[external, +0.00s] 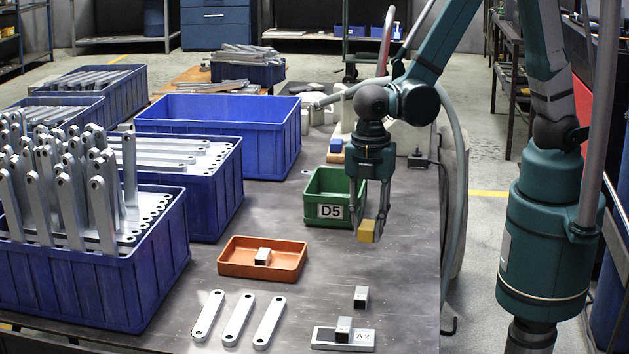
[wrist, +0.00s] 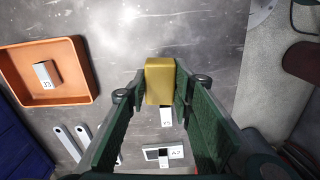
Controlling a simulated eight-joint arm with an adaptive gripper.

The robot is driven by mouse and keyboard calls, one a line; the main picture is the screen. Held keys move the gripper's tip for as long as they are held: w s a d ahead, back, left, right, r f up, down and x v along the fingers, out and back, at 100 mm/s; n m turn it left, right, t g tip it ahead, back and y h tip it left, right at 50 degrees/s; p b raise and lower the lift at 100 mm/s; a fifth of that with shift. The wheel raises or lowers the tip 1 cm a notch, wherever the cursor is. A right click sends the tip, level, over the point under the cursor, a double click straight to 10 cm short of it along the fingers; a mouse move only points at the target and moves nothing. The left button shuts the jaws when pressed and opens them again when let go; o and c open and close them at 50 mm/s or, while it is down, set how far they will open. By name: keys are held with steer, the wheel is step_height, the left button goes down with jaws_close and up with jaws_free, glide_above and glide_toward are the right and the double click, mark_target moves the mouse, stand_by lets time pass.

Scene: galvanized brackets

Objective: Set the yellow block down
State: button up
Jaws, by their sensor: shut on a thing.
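My gripper (external: 372,220) is shut on the yellow block (external: 366,231) and holds it above the table's right side, in front of the green D5 bin (external: 330,186). In the wrist view the yellow block (wrist: 160,82) sits between my two fingertips (wrist: 160,88). The bare table shows below it. A metal block (external: 361,297) stands on the table nearer the camera, and it shows partly behind the yellow block in the wrist view (wrist: 166,117).
An orange tray (external: 232,271) holds a metal block (external: 262,256). Several flat brackets (external: 238,319) lie in front. A plate marked A2 (external: 327,337) bears another metal block (external: 343,328). Blue crates (external: 148,270) line the left. Free table lies between the tray and my gripper.

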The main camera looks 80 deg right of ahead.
steer(key=w+d+m, duration=0.2)
steer(key=w+d, duration=0.6)
steer(key=w, duration=0.4)
steer(key=m+p, duration=0.2)
steer(key=m, duration=0.4)
glide_above(271, 192)
steer(key=shift+s+a+r, duration=0.1)
steer(key=shift+r, duration=0.05)
steer(key=shift+f+b, duration=0.55)
steer(key=shift+f, duration=2.6)
steer(key=shift+f, duration=0.1)
steer(key=shift+f+b, duration=0.35)
steer(key=shift+f, duration=1.4)
